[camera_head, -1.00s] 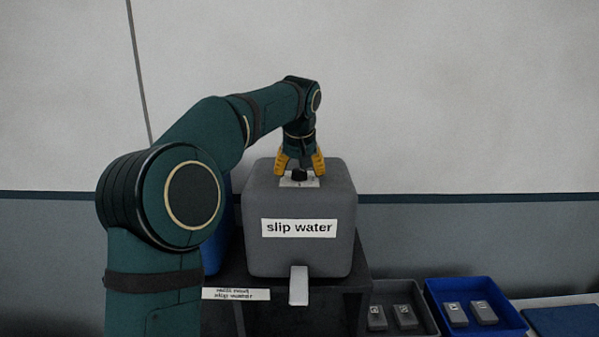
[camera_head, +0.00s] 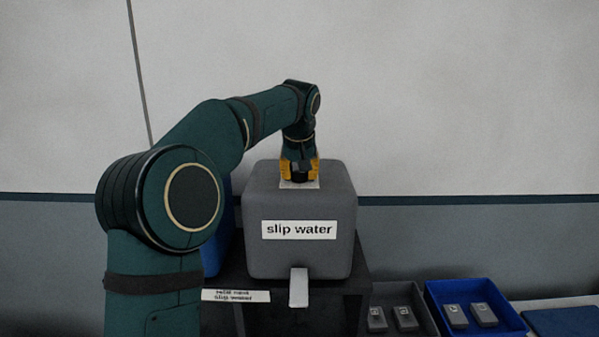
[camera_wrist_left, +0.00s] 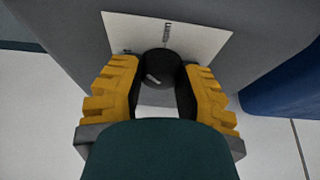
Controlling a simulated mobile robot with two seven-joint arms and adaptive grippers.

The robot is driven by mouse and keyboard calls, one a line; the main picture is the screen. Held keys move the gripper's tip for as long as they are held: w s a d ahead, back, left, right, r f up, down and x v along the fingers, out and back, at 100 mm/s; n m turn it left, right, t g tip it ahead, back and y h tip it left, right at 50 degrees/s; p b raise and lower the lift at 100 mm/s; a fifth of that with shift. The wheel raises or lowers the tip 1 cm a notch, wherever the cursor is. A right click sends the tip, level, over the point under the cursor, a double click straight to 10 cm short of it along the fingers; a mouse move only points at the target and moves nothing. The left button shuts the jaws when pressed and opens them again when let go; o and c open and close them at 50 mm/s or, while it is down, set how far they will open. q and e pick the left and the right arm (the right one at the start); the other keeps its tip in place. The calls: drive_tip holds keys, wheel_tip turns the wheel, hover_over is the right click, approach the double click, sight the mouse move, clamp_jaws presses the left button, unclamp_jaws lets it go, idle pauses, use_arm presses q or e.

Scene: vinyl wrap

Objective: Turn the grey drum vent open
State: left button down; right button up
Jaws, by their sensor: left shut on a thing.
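The grey drum (camera_head: 299,255), labelled "slip water", stands on a dark stand. Its vent is a black knob on a white plate on the drum's top; in the left wrist view the black vent knob (camera_wrist_left: 160,68) shows a light mark, and the white plate (camera_wrist_left: 200,40) lies around it. My left gripper (camera_head: 299,171), with yellow fingers, points down onto the drum's top. It is shut on the vent knob, with one finger on each side in the left wrist view (camera_wrist_left: 162,85). The gripper hides most of the knob in the head view. My right gripper is not in view.
A blue drum (camera_head: 217,225) stands at the left, partly behind my arm. A grey spout (camera_head: 299,287) juts from the drum's front. A dark tray (camera_head: 410,300) and a blue tray (camera_head: 478,290) with small grey blocks are at the lower right.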

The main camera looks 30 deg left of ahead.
use_arm(q)
drive_tip(key=m+h+p, duration=0.1)
drive_tip(key=m, duration=0.1)
drive_tip(key=shift+a+m, duration=0.1)
drive_tip(key=shift+m, duration=0.2)
drive_tip(key=shift+m+h+p, duration=0.3)
drive_tip(key=shift+m, duration=0.5)
drive_tip(key=m, duration=0.2)
drive_tip(key=m+h, duration=0.1)
drive_tip(key=m, duration=0.1)
drive_tip(key=shift+f+h, duration=0.15)
drive_tip(key=shift+h, duration=0.15)
drive_tip(key=shift+m, duration=0.4)
drive_tip(key=c, duration=0.5)
unclamp_jaws()
drive_tip(key=shift+c, duration=0.2)
